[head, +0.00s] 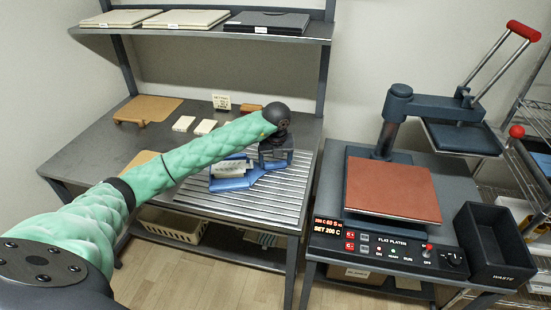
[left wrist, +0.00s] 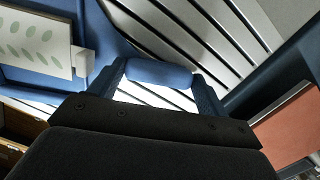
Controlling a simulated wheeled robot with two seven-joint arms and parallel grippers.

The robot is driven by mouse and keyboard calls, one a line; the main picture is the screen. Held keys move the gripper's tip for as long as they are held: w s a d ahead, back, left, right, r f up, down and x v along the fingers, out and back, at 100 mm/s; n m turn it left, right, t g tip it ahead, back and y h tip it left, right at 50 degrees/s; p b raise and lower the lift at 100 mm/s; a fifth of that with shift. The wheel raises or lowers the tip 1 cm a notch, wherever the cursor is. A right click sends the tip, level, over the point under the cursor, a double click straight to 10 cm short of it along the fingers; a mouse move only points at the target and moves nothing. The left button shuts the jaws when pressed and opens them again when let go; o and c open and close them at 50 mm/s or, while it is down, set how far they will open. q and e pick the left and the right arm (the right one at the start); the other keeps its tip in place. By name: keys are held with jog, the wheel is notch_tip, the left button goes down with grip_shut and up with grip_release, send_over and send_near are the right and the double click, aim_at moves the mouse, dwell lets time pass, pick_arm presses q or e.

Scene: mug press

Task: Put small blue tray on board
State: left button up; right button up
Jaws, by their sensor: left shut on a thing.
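The small blue tray (head: 230,184) lies on the ribbed metal part of the table and carries a white patterned piece (head: 232,169). In the left wrist view the blue tray (left wrist: 88,25) is at the upper left. My left gripper (head: 273,163) points down at the tray's right end. In the left wrist view my left gripper (left wrist: 160,76) is shut on the tray's rounded blue handle. A tan board (head: 148,109) lies at the back left of the table. Another tan board (head: 142,158) is partly hidden behind my left arm. My right gripper is out of view.
The press (head: 405,120), with a reddish flat plate (head: 392,190), stands to the right. A black waste bin (head: 500,245) is beside it. Two pale blocks (head: 194,126) and a small sign (head: 221,101) stand behind my arm. A shelf (head: 200,31) hangs above.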

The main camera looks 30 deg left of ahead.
pick_arm(q)
jog(key=shift+f, duration=0.15)
jog(key=o, duration=1.1)
jog(key=shift+o, duration=0.2)
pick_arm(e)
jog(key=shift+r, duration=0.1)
pick_arm(q)
jog(key=shift+r+b, duration=0.3)
jog(key=shift+r, duration=0.25)
notch_tip(320, 180, up, 2)
jog(key=shift+s+d+r+b, duration=0.1)
jog(key=shift+d+r+b, duration=0.1)
jog(key=shift+b, duration=0.2)
notch_tip(320, 180, up, 9)
jog(key=s+b, duration=0.1)
jog(key=b, duration=0.1)
jog(key=shift+d+f, duration=0.15)
jog(key=shift+d, duration=0.1)
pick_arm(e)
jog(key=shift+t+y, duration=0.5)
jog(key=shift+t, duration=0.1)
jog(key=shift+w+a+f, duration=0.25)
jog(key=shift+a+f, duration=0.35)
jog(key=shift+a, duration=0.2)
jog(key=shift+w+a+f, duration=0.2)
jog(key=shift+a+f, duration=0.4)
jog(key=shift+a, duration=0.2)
